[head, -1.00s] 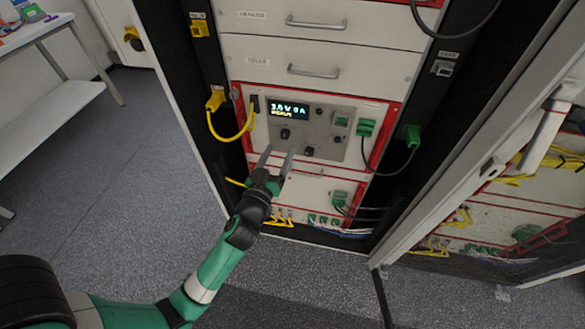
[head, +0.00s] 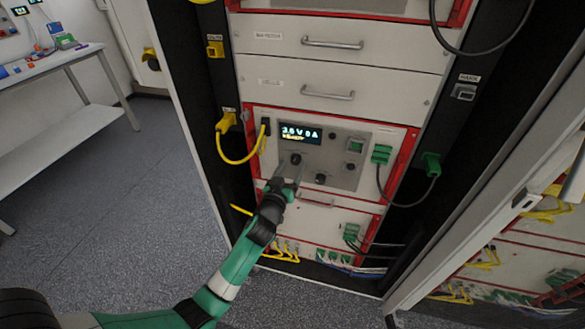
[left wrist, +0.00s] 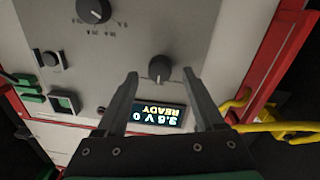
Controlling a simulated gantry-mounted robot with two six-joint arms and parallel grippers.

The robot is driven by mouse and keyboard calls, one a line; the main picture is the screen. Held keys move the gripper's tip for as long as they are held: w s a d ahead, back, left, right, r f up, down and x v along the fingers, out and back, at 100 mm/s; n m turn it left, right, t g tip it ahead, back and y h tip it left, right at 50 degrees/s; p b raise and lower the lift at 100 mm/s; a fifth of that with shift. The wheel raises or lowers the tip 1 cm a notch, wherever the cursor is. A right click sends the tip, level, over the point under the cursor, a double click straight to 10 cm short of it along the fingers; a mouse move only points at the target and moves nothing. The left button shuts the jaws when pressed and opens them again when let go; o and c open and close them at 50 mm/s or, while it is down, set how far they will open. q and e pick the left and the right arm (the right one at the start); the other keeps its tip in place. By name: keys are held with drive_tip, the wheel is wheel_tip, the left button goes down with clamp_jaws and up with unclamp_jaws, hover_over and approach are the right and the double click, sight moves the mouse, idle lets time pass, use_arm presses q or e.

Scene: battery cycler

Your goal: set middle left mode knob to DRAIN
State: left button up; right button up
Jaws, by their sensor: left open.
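The mode knob (head: 296,159) is a small dark round knob below the lit display (head: 300,134) on the grey panel. In the left wrist view the knob (left wrist: 160,69) shows upside down, between my fingertips, with a pale pointer mark. My left gripper (head: 290,172) is open just below and in front of the knob. In the left wrist view its two fingers (left wrist: 159,76) lie on either side of the knob with gaps. I cannot tell whether the tips reach its depth. The display (left wrist: 157,115) shows a voltage and READY. My right gripper is out of view.
A second knob (head: 320,179) sits lower right on the panel; it is larger in the left wrist view (left wrist: 93,11). A yellow cable (head: 240,161) loops at the left, and green connectors (head: 381,154) sit at the right. An open cabinet door stands at the far right.

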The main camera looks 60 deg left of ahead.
use_arm(q)
drive_tip(key=shift+w+a, duration=0.35)
clamp_jaws()
drive_tip(key=shift+m, duration=0.3)
drive_tip(key=m+p, duration=0.1)
drive_tip(key=m, duration=0.2)
drive_tip(key=shift+r+m, duration=0.1)
drive_tip(key=shift+m, duration=0.3)
drive_tip(key=shift+m+p, duration=0.6)
drive_tip(key=shift+m, duration=1.3)
